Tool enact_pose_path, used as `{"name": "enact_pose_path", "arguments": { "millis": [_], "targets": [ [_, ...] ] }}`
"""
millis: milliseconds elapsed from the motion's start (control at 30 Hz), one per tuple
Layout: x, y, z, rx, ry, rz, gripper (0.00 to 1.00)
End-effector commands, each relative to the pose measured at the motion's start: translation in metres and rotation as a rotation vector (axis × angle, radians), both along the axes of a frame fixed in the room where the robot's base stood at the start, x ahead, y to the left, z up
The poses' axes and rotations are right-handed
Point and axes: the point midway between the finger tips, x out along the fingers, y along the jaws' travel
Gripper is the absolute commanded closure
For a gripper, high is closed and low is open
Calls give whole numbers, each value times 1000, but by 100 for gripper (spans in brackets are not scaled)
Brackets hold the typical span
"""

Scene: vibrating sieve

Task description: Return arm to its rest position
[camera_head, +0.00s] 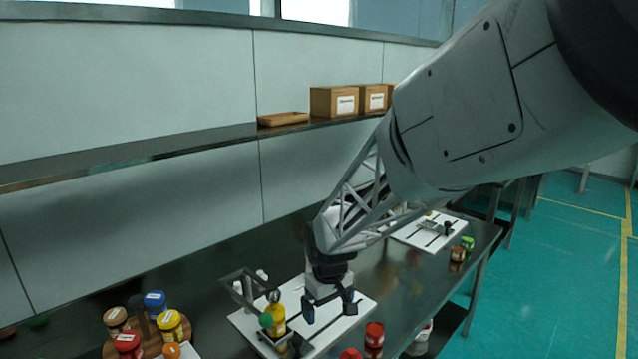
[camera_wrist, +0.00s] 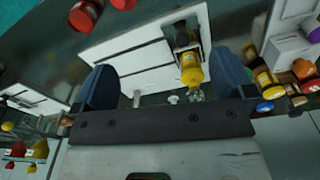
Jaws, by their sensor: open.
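My gripper (camera_head: 330,308) hangs over a white board (camera_head: 358,312) on the dark metal table, its jaws apart with nothing between them in the head view. In the wrist view its two dark fingers (camera_wrist: 165,88) stand wide apart at left and right. A yellow bottle (camera_head: 275,320) stands on the board left of my gripper, in or against a dark holder; I cannot tell which. The bottle also shows in the wrist view (camera_wrist: 190,68), near the right finger and apart from it. My arm reaches in from the upper right and hides part of the table.
Several jars, one with a blue lid (camera_head: 155,300), stand on a round wooden tray at lower left. A red jar (camera_head: 374,336) is right of the board. A second white board (camera_head: 412,238) lies farther right. A shelf (camera_head: 215,140) with boxes (camera_head: 334,101) runs behind.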

Motion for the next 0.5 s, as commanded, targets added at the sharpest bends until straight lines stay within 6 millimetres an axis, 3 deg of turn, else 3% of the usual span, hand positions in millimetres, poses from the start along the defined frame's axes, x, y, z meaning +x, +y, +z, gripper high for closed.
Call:
{"name": "enact_pose_path", "arguments": {
  "millis": [200,500],
  "targets": [
    [-39,-38,40,10,-29,-97,0],
    [-99,-82,82,25,-67,-231,0]
  ]
}}
